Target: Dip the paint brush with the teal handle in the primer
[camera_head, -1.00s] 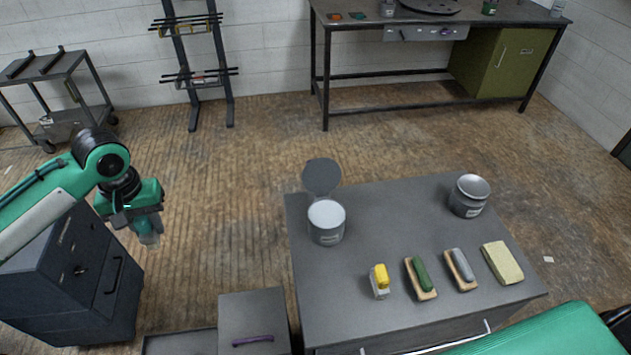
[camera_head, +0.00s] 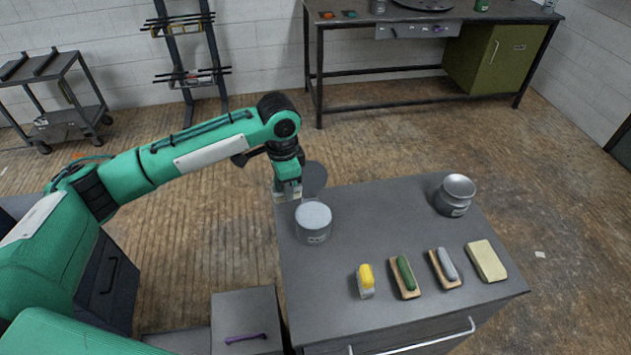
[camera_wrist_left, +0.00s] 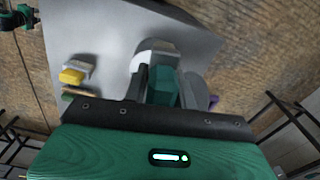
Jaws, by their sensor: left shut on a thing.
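The paint brush with the teal handle (camera_wrist_left: 163,84) is held between the fingers of my left gripper (camera_head: 288,190). In the head view the gripper is at the far left corner of the grey cabinet top, just behind and left of an open can with white contents (camera_head: 313,215). Its round grey lid (camera_head: 316,178) stands raised behind it. In the left wrist view the white can (camera_wrist_left: 143,60) shows past the fingers, partly hidden by them. Whether the bristles touch the can or its contents cannot be told. My right gripper is out of view.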

